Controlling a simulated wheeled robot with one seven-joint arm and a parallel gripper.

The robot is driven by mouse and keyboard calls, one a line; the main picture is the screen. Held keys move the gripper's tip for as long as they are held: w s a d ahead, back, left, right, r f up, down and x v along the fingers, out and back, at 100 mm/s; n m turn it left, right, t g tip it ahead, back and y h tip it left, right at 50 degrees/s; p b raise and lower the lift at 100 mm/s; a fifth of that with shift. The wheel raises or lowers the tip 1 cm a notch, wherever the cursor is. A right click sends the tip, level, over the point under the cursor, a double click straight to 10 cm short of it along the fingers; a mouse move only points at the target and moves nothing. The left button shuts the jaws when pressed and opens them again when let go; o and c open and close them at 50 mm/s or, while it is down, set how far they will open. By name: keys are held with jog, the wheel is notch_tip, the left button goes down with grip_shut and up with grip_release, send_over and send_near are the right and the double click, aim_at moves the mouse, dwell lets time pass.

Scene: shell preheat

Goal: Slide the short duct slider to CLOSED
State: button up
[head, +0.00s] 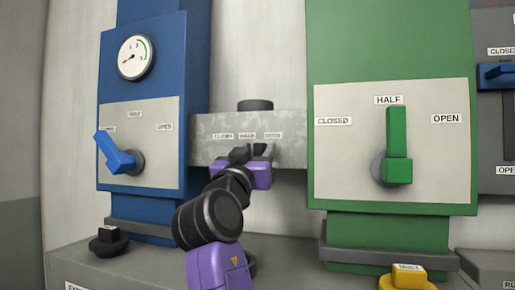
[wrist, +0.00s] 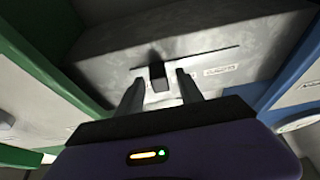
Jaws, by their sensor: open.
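The short duct (head: 290,145) is a grey metal box between the blue and green units, with CLOSED, HALF and OPEN labels from left to right. My gripper (head: 250,153) is at its front, near the HALF and OPEN labels. In the head view my gripper mostly hides the slider.
The blue unit (head: 170,70) has a gauge and a blue lever (head: 115,153) near its left label. The green unit (head: 390,40) has a green lever (head: 397,145) upright at HALF. A black knob (head: 110,240) and a yellow knob (head: 408,275) stand below.

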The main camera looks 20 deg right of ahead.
grip_shut()
dwell(1.4)
